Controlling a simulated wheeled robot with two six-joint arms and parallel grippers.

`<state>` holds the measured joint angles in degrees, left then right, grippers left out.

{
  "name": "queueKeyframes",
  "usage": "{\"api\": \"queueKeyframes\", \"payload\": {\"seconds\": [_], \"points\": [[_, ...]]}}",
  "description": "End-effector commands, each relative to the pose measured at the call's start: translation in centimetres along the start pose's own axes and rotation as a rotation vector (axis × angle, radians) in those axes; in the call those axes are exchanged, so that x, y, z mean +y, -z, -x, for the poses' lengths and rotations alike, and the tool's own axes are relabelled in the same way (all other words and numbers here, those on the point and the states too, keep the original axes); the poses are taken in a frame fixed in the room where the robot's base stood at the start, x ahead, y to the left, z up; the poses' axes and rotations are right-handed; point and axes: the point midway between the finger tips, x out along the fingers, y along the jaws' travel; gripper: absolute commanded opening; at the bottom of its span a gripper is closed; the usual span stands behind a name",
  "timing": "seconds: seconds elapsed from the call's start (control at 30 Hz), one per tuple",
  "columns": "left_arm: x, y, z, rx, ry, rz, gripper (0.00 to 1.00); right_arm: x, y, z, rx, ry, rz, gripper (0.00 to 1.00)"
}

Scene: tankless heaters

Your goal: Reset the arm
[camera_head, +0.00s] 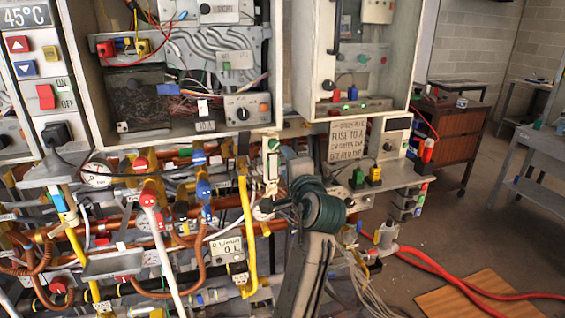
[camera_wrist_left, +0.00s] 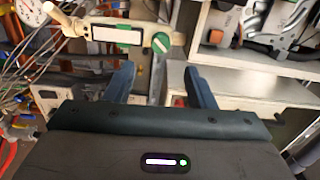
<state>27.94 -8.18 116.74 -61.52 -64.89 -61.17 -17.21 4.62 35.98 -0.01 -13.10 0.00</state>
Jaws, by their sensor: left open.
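My left gripper (camera_head: 277,180) is in front of the pipework below the open heater cabinets, with its arm rising from the bottom middle of the head view. In the left wrist view its two fingers (camera_wrist_left: 160,84) are spread apart with nothing held between them. A pale fitting with a green round knob (camera_wrist_left: 160,42) lies beyond the fingertips. A narrow white and green device (camera_head: 271,158) stands just beyond the gripper in the head view. I cannot tell whether the fingers touch anything. My right gripper is in neither view.
Copper pipes with red, blue and yellow valves (camera_head: 148,195) crowd the left. An open heater cabinet (camera_head: 178,128) hangs above. A handwritten sign (camera_head: 348,141) is right of the gripper. Red hoses (camera_head: 440,270) and a wooden board (camera_head: 480,300) lie on the otherwise fairly open floor at right.

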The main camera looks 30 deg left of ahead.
Motion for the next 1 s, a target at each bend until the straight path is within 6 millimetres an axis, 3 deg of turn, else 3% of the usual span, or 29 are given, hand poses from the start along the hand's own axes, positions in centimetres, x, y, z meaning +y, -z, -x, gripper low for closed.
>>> {"api": "queueKeyframes", "payload": {"seconds": [0.2,0.77,0.87,0.97,1.0], "points": [[0.0,0.0,1.3,0.0,0.001,0.0,0.5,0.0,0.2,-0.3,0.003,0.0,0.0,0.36],[0.1,0.1,1.3,0.002,-0.001,-0.002,0.5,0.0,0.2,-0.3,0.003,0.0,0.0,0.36],[1.9,1.0,0.9,0.026,-0.02,-0.012,0.5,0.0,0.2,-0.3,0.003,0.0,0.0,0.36],[6.2,3.0,0.1,0.083,-0.067,-0.027,0.5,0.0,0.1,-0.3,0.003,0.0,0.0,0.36],[8.6,4.0,-0.2,0.114,-0.095,-0.032,0.5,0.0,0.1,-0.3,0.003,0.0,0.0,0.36]]}}
